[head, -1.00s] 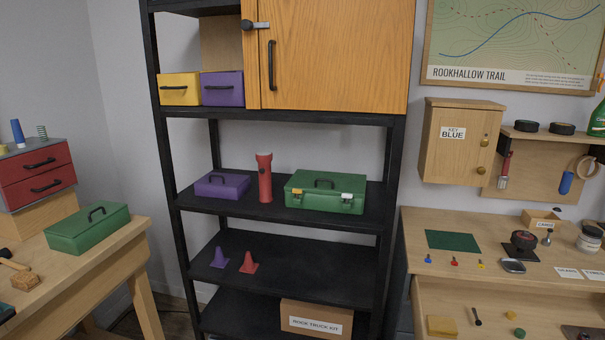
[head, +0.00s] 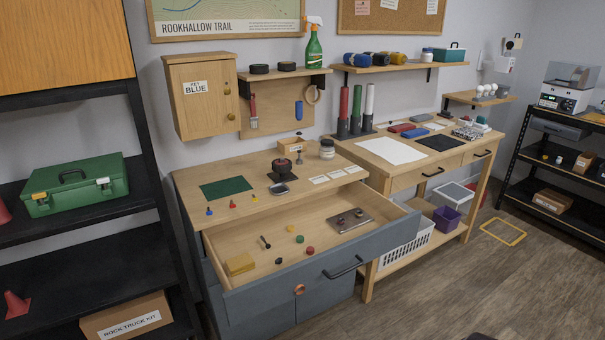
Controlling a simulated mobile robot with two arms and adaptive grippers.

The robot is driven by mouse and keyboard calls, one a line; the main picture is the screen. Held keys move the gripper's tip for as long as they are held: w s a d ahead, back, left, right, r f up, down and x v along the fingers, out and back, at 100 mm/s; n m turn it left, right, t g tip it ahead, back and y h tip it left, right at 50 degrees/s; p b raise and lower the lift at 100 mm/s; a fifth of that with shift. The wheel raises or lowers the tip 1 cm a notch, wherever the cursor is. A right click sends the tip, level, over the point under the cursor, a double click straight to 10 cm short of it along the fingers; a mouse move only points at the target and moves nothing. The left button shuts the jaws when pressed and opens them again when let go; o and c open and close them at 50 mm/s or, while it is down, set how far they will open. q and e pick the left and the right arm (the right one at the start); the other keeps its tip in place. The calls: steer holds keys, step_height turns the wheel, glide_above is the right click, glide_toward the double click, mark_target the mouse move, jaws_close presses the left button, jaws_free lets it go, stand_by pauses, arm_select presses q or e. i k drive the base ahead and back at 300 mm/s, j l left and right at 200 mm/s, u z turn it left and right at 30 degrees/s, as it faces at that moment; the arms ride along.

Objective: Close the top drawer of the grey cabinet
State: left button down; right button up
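The grey cabinet (head: 262,312) stands under a wooden worktop in the middle of the head view. Its top drawer (head: 290,282) is pulled far out, with a dark bar handle (head: 343,268) on its grey front. Inside the drawer lie a yellow block (head: 240,264), a grey metal plate (head: 348,220) and several small coloured parts. A small orange-brown ring (head: 299,289) shows on the drawer front. Neither of my grippers is in view.
A black shelf (head: 80,262) with a green toolbox (head: 72,186) stands at the left. A second workbench (head: 427,178) adjoins on the right, with a white basket (head: 405,244) below. The wooden floor (head: 440,290) in front at the right is mostly clear.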

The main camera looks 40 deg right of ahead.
mark_target(383, 227)
steer(key=z, duration=1.65)
